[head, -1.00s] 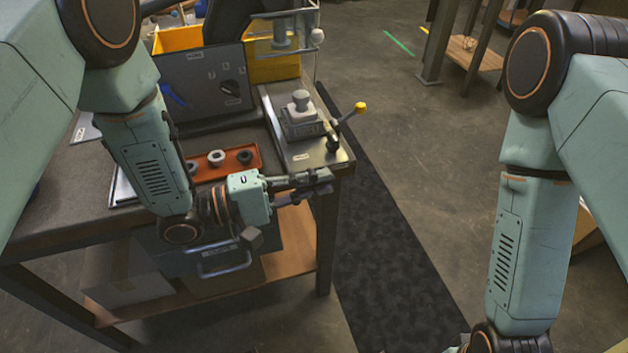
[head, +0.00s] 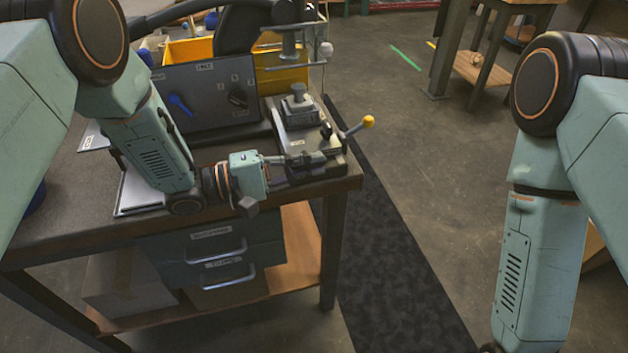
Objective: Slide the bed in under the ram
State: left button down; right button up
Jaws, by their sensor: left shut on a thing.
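The bed (head: 298,110) is a pale metal slide with a grey stepped block on it, at the right end of the bench. The ram (head: 289,45) is a grey vertical cylinder in a frame at the back, beyond the bed's block in the picture. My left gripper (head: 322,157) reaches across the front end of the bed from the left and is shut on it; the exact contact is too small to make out. A lever with a yellow knob (head: 368,121) sticks out at the bed's front right. My right gripper is out of view below the frame.
A grey panel (head: 208,95) with a blue handle and a black knob stands left of the bed. Yellow bins (head: 190,50) are behind it. Drawers (head: 225,268) hang under the bench.

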pick_arm(q)
jog(key=shift+w, duration=0.15)
jog(key=c, duration=1.4)
grip_release()
jog(key=shift+f, duration=0.1)
jog(key=shift+s+f, duration=0.15)
jog(key=shift+s, duration=0.1)
